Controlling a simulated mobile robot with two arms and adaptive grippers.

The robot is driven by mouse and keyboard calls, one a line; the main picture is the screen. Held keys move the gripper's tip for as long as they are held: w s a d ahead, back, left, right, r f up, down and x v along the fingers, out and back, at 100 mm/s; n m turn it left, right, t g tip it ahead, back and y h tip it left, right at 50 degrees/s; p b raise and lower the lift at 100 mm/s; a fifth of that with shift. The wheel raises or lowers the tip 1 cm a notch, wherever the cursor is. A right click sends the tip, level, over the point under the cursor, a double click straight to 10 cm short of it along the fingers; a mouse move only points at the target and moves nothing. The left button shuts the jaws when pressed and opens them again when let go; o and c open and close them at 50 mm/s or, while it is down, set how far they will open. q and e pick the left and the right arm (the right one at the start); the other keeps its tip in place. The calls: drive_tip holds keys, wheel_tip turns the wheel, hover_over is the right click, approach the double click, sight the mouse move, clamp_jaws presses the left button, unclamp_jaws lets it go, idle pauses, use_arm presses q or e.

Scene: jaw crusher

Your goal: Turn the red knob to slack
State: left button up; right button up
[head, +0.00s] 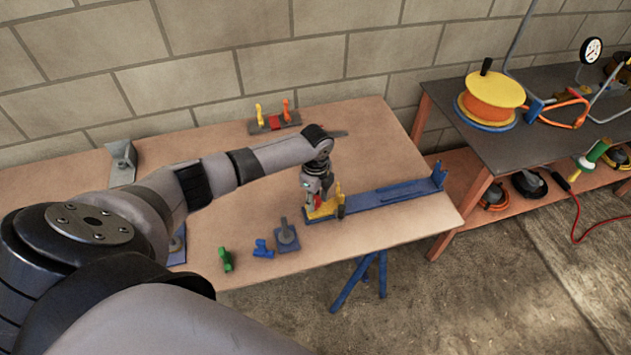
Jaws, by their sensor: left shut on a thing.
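A blue rail device (390,197) lies on the table, with a yellow piece (325,208) at its left end and a blue upright at its right end. My left gripper (318,194) points down over the yellow end and is shut. A small red part, which looks like the red knob (320,201), shows right at its fingertips; the fingers hide most of it. The knob's turn angle is too small to read. My right gripper is out of view.
A grey fixture (263,126) with yellow and orange uprights stands at the back of the table. A green piece (225,260), a blue piece (263,249) and a blue-grey block (287,237) lie at the front. A shelf bench (540,84) with a yellow-orange reel (491,99) stands at right.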

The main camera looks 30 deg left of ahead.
sight(316, 200)
use_arm(q)
drive_tip(key=shift+w+r+n+p, duration=0.1)
drive_tip(key=shift+n+p, duration=0.85)
drive_tip(key=shift+n, duration=1.05)
drive_tip(key=shift+a, duration=0.1)
drive_tip(key=o, duration=1.2)
drive_tip(key=shift+c, duration=0.2)
wheel_tip(316, 200, up, 12)
